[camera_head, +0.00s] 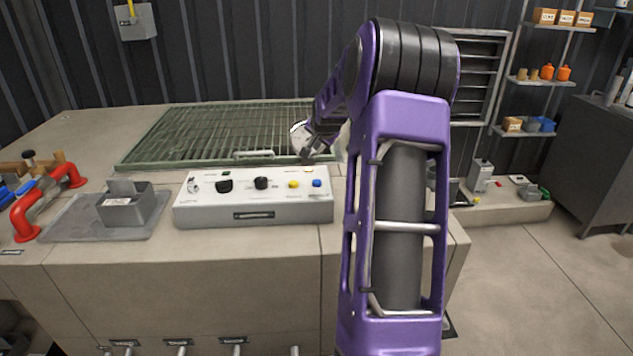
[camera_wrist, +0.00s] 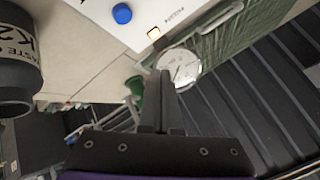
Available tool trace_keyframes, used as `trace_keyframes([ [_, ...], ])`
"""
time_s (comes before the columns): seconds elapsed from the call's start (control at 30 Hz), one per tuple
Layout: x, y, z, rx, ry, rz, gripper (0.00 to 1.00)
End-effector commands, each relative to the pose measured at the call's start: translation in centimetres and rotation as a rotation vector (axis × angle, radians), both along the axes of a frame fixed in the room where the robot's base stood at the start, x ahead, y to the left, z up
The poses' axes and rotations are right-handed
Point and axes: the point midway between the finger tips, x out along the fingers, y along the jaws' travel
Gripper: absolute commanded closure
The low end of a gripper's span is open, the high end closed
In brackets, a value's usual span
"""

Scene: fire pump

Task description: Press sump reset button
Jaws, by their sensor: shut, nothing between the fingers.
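A white control box (camera_head: 252,205) stands on the bench. Its sloped top carries a yellow button (camera_head: 293,184), a blue button (camera_head: 317,183) and dark knobs. The labels are too small to read, so I cannot tell which is the sump reset button. My gripper (camera_head: 307,156) is above the back right of the box. In the wrist view its fingers (camera_wrist: 163,76) are together and empty, in front of a round gauge (camera_wrist: 180,66), with no visible contact with either button.
A green grating (camera_head: 215,132) with a handle lies behind the box. A grey bin (camera_head: 126,208) on a tray and a red pipe handle (camera_head: 42,205) are at left. In the wrist view, a dark cylinder (camera_wrist: 18,65) is at left. Open floor lies right of the bench.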

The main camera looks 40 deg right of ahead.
Motion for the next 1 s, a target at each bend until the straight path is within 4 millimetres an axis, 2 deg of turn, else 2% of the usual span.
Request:
trace_keyframes([
  [0.27, 0.0, 0.0, -0.1, -0.001, 0.000, -0.001, 1.00],
  [0.47, 0.0, 0.0, -1.2, 0.000, 0.000, 0.000, 1.00],
  [1.0, 0.1, 0.0, -8.2, -0.001, -0.002, -0.001, 1.00],
])
